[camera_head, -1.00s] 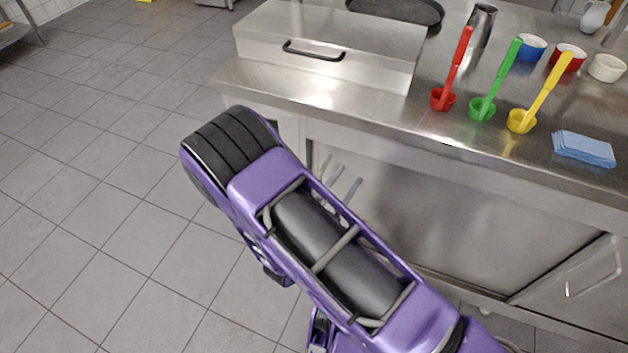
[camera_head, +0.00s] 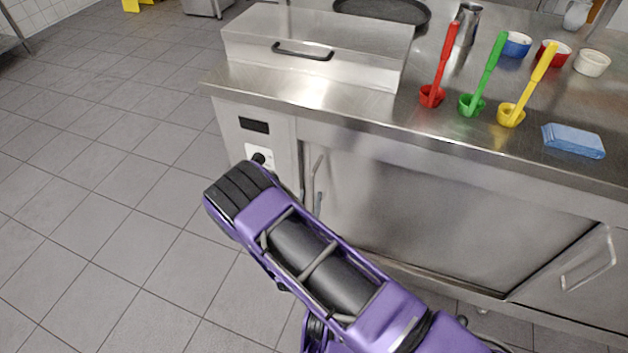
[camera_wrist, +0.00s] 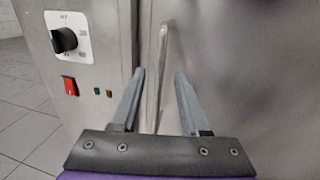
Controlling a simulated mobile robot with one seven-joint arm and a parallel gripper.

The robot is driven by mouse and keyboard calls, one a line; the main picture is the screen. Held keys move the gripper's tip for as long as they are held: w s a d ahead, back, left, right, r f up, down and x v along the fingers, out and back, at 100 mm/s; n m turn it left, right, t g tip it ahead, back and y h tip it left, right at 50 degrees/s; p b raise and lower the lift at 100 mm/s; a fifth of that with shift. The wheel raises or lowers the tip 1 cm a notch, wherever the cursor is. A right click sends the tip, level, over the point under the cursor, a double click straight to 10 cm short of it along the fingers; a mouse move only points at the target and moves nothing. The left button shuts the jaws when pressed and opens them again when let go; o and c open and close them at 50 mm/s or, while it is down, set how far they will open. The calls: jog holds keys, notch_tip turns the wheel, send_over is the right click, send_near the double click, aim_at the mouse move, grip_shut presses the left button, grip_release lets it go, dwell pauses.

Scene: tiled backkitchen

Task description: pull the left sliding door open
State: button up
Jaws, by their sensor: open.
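The left sliding door (camera_head: 430,215) is a flat steel panel under the counter, and it appears shut. Its slim upright bar handle (camera_head: 319,163) is at the door's left edge. In the wrist view the handle (camera_wrist: 161,75) stands between the two grey fingers of my gripper (camera_wrist: 160,75). The fingers are open, with a gap on either side of the handle. The door panel (camera_wrist: 255,80) fills the right of that view. In the head view my purple and black arm hides most of my gripper; a grey finger shows just below the handle.
A control panel with a black knob (camera_wrist: 64,40) and a red switch (camera_wrist: 69,86) is left of the handle. The right door has its own handle (camera_head: 590,268). The steel counter (camera_head: 370,115) overhangs above. Tiled floor (camera_head: 110,200) is clear at left.

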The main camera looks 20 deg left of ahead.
jog(key=w, duration=0.7)
jog(key=shift+a+b, duration=0.35)
jog(key=shift+a, duration=0.05)
jog(key=shift+w, duration=0.1)
grip_shut()
dwell(0.8)
